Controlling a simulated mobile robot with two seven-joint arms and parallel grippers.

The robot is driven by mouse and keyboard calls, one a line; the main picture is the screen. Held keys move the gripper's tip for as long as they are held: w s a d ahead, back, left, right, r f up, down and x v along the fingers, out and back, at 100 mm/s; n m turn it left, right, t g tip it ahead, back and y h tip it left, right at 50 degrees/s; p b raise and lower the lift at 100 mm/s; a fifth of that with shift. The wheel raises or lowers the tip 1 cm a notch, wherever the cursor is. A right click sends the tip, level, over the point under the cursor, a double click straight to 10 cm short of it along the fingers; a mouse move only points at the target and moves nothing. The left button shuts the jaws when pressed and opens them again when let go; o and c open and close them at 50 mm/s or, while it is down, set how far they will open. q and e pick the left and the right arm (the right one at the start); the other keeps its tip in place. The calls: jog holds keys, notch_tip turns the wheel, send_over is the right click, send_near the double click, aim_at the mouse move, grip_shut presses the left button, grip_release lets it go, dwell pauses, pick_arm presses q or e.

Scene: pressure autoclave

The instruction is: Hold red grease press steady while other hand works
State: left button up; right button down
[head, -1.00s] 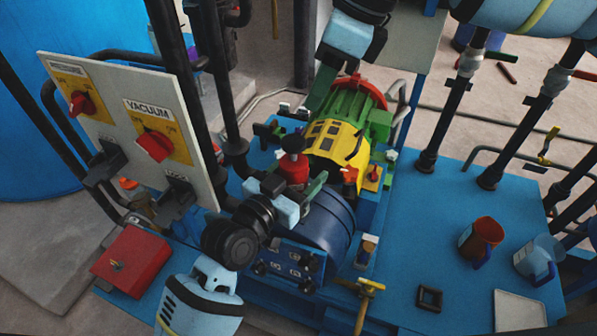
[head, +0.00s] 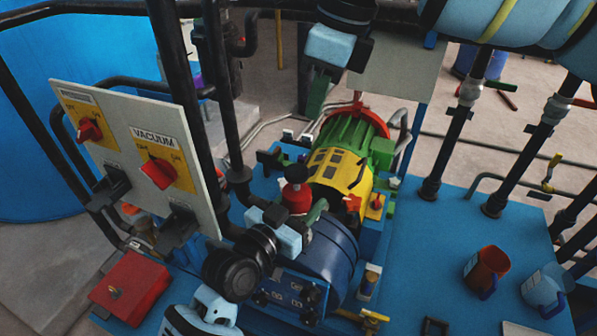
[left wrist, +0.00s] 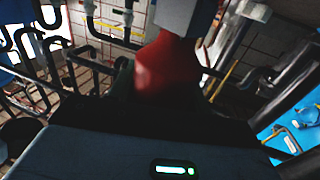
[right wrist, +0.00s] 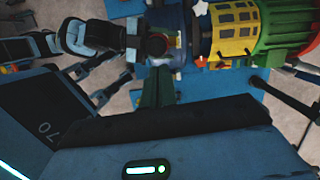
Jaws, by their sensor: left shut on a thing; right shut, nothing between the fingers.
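The red grease press (head: 297,198) stands upright with a black knob on top, beside the blue cylinder (head: 330,250). My left gripper (head: 303,218) is shut on it from the front; its jaws partly hide the lower part. In the left wrist view the press is a blurred red shape (left wrist: 165,72) between the dark fingers. My right gripper (head: 315,100) is shut and empty, with green fingers pointing down above and behind the press, apart from it. In the right wrist view its green fingers (right wrist: 157,87) point toward my left gripper and the black knob (right wrist: 155,45).
A yellow and green motor (head: 340,165) with a red end lies just behind the press. A control panel (head: 130,120) with red knobs and black pipes stands at left. An orange mug (head: 485,268) and a pale blue mug (head: 545,288) stand on the blue deck at right.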

aim_at(298, 170)
jog(key=shift+a+r+m+g+h, duration=0.2)
jog(key=shift+a+r+h, duration=0.2)
jog(key=shift+r, duration=0.25)
jog(key=shift+a+r+m+g+h, duration=0.1)
jog(key=shift+a+r+m+h, duration=0.1)
jog(key=shift+a+r+h, duration=0.35)
jog(key=shift+a+r+m+g+h, duration=0.1)
jog(key=shift+a+r+m+h, duration=0.15)
jog(key=shift+r, duration=0.55)
notch_tip(298, 170, down, 14)
jog(key=shift+a+f, duration=0.1)
jog(key=shift+f, duration=1.35)
notch_tip(298, 170, up, 15)
jog(key=shift+f, duration=0.2)
